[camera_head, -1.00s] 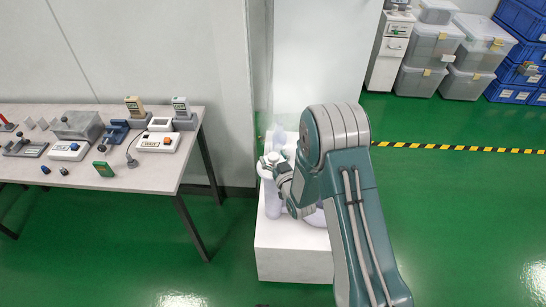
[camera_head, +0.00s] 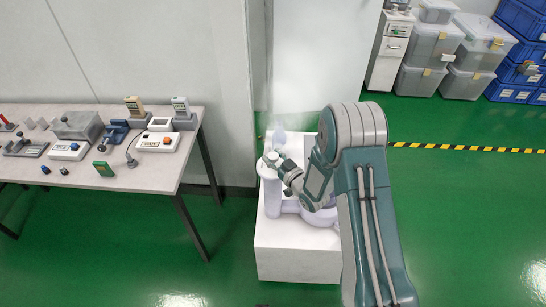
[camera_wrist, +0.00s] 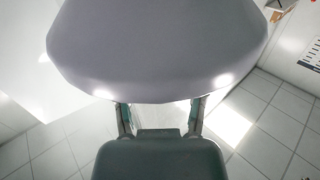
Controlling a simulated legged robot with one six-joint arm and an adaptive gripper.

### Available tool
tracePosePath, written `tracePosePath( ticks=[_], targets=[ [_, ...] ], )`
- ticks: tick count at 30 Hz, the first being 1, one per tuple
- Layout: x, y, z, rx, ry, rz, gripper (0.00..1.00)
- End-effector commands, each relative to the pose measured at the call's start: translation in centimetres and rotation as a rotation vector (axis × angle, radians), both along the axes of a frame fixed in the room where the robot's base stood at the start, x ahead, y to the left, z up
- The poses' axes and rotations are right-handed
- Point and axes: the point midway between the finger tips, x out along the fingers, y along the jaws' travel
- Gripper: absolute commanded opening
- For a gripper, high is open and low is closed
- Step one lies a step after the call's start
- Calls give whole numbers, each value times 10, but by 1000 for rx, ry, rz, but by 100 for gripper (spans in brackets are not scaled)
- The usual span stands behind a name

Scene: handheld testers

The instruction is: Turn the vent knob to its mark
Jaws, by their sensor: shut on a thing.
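A pale lavender apparatus (camera_head: 273,198) with an upright column stands on a white pedestal (camera_head: 293,262) in the head view. A small pale rounded part, seemingly the knob (camera_head: 271,158), sits at the column's top. My gripper (camera_head: 282,166) reaches it from the right and is shut on it. In the wrist view, a large smooth grey rounded body (camera_wrist: 160,50) fills the upper middle and hides the fingertips. My gripper's two fingers (camera_wrist: 160,112) run up to its lower edge, one on each side. No mark on the knob can be made out.
Faint white vapour rises behind the column. A table (camera_head: 130,178) with several handheld testers stands at the left. A white cabinet (camera_head: 389,52), clear bins (camera_head: 430,50) and blue crates (camera_head: 518,52) stand at the back right.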

Motion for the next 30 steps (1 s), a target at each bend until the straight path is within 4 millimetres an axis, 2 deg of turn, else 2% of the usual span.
tracePosePath(
  ticks=[6,17,18,19,20,30],
  targets=[
    [2,-1,1,0,-4,79,5],
    [2,0,1,0,-4,90,5],
    [2,0,2,0,-4,90,70],
    [2,0,1,0,-4,90,83],
    [1,0,1,0,-4,90,87],
    [0,0,1,0,-3,90,87]
  ],
)
